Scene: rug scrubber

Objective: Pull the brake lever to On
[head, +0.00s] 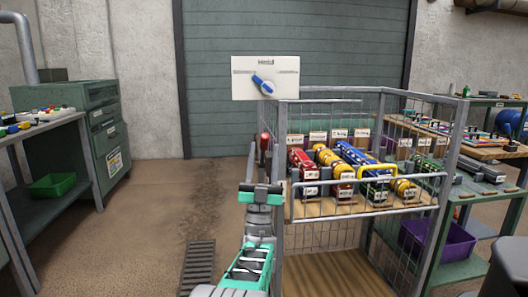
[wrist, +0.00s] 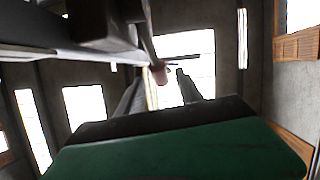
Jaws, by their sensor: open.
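The brake lever (head: 265,141) appears to be the upright red handle at the cage's near left corner, in the head view. No On mark is readable beside it. My gripper (head: 262,168) is just below and in front of the handle, at the end of my green and grey arm. Its fingers are apart and hold nothing. In the wrist view, a blurred reddish end, probably the same lever (wrist: 158,73), shows beyond and between the fingers of my gripper (wrist: 158,88). I cannot tell whether they touch it.
The wire cage (head: 365,236) holds red, yellow and blue cylinders on its shelf. A white panel (head: 287,91) with a blue pointer knob (head: 263,84) stands above its left corner. A workbench (head: 75,180) is at the left. Floor between bench and cage is mostly clear, with a grate (head: 197,266).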

